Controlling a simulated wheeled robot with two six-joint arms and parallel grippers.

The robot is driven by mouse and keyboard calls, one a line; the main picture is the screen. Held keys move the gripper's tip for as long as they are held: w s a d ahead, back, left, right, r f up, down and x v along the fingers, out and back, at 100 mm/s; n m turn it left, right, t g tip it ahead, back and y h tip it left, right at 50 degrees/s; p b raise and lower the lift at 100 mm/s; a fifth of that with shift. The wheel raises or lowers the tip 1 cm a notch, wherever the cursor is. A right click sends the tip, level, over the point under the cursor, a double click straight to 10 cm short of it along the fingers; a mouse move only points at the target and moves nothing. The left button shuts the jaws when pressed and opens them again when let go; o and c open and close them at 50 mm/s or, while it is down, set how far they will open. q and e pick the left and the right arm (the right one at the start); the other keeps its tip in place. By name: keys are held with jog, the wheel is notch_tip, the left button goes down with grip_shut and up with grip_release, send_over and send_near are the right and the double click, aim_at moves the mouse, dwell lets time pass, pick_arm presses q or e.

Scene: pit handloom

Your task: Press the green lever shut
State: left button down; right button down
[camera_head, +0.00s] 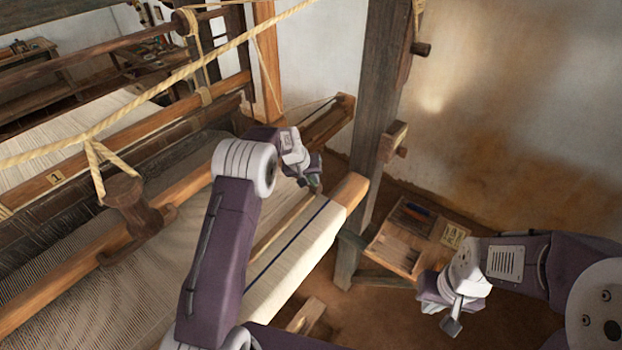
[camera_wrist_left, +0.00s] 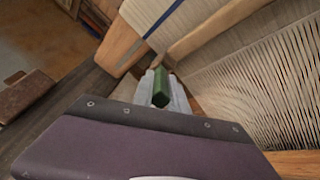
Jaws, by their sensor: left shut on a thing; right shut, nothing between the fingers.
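In the left wrist view, a short dark green piece (camera_wrist_left: 161,88), which looks like the green lever, sits between the fingers of my left gripper (camera_wrist_left: 163,90). In the head view, my left gripper (camera_head: 314,182) reaches over the right end of the loom, above the woven cloth. It is shut on the green piece, which is mostly hidden there by the gripper. What the green piece is fixed to cannot be made out. My right gripper (camera_head: 451,324) is shut and empty, pointing down at the lower right, away from the loom.
The loom's cloth beam (camera_head: 350,190) ends near a dark upright post (camera_head: 375,100). A wooden tray-like stand (camera_head: 397,250) with small items stands right of the post. A rope (camera_head: 150,82) crosses the upper left. Bare floor lies at lower right.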

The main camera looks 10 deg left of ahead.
aim_at(313, 186)
dwell(0.8)
pick_arm(q)
jog(key=f+t+b, duration=0.1)
jog(key=b, duration=0.4)
jog(key=f+t+b, duration=0.1)
jog(key=b, duration=0.5)
jog(key=s+h+b, duration=0.1)
jog(key=b, duration=0.5)
jog(key=shift+a+f+t, duration=0.3)
jog(key=shift+f+t, duration=0.1)
jog(key=t+b, duration=0.1)
jog(key=b, duration=0.8)
jog(key=s+t+h+b, duration=0.1)
jog(key=t+b, duration=0.1)
jog(key=b, duration=0.8)
jog(key=shift+s+a+t+h, duration=0.1)
jog(key=shift+a+t+h, duration=0.1)
jog(key=shift+t+h, duration=0.1)
jog(key=shift+r+b, duration=0.25)
jog(key=shift+b, duration=0.5)
jog(key=c, duration=1.3)
grip_release()
jog(key=v, duration=0.9)
jog(key=shift+s+b, duration=0.1)
jog(key=shift+b, duration=0.2)
jog(key=shift+f, duration=0.1)
